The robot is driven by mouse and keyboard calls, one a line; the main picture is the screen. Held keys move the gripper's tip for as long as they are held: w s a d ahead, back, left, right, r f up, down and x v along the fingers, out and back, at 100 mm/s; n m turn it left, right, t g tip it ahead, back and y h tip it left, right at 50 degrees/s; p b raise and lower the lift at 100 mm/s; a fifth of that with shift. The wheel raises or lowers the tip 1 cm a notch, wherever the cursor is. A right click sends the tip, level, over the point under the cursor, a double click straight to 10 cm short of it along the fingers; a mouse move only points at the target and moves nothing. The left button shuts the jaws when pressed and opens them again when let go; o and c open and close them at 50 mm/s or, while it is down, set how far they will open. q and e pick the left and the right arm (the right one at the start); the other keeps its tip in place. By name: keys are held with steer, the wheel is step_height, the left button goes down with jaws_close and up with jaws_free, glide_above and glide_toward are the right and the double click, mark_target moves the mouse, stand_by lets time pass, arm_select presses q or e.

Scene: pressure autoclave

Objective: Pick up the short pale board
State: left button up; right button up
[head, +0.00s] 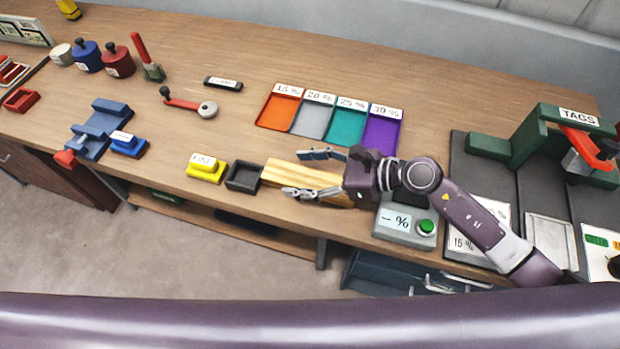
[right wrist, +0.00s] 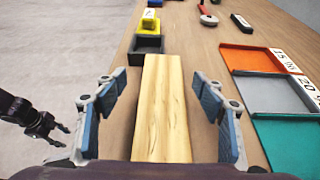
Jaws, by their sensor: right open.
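The short pale board (head: 280,173) lies on the wooden bench near its front edge, its right end hidden under my right gripper (head: 317,173). In the right wrist view the board (right wrist: 163,100) runs lengthwise away from the camera, between the blue-padded fingers of my right gripper (right wrist: 160,115). A gap shows on each side, so the gripper is open and not holding it. My left gripper (right wrist: 55,128) shows dark and small at the left of the right wrist view, off the bench edge; its jaw state is unclear.
A black tray (head: 243,177) and a yellow block (head: 206,168) sit left of the board. Coloured trays (head: 344,128) lie behind it. A grey box with a green button (head: 405,222) stands to the right. The green tags press (head: 540,135) is farther right.

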mark_target(282, 171)
steer(key=x, duration=0.1)
steer(key=p+x, duration=0.1)
steer(key=x, duration=0.1)
steer(key=shift+w+a, duration=0.2)
steer(key=shift+w, duration=0.15)
steer(key=shift+a+f, duration=0.3)
steer(key=shift+a, duration=0.1)
steer(key=c, duration=1.4)
steer(key=shift+r, duration=0.1)
